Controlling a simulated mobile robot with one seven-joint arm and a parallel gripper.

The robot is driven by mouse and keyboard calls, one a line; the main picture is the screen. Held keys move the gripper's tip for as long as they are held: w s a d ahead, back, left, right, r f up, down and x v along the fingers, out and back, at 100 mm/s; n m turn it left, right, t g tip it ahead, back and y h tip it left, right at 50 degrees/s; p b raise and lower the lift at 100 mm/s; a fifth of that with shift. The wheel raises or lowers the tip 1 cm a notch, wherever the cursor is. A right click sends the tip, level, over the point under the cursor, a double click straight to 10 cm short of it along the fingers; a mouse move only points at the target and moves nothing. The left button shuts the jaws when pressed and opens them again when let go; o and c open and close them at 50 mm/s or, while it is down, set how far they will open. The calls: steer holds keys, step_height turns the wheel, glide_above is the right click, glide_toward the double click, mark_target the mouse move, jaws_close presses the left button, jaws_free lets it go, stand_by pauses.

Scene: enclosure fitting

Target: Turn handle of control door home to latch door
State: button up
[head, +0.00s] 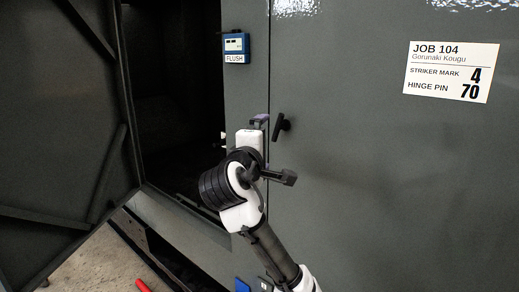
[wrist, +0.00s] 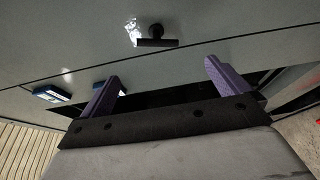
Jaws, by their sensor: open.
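The handle (head: 280,126) is a small black T-bar on the grey control door (head: 380,190), near its left edge. In the head view its bar stands nearly upright, slightly tilted. In the wrist view the handle (wrist: 156,40) shows above the fingers, its bar lying across the picture. My gripper (head: 261,119) is just left of the handle in the head view. Its purple fingers are spread and empty in the wrist view (wrist: 162,70), and the handle is beyond the tips, apart from them. The door's left edge looks close to the neighbouring frame.
A dark door (head: 65,110) stands open at the left, beside a dark open bay (head: 170,90). A blue gauge (head: 236,46) labelled FLUSH sits on the frame. A JOB 104 placard (head: 451,71) is on the control door. A red object (head: 143,286) lies on the floor.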

steer(key=shift+v, duration=1.2)
steer(key=shift+s, duration=0.1)
steer(key=p+v, duration=0.2)
steer(key=v, duration=1.1)
steer(key=shift+s, duration=0.3)
steer(key=shift+a, duration=0.15)
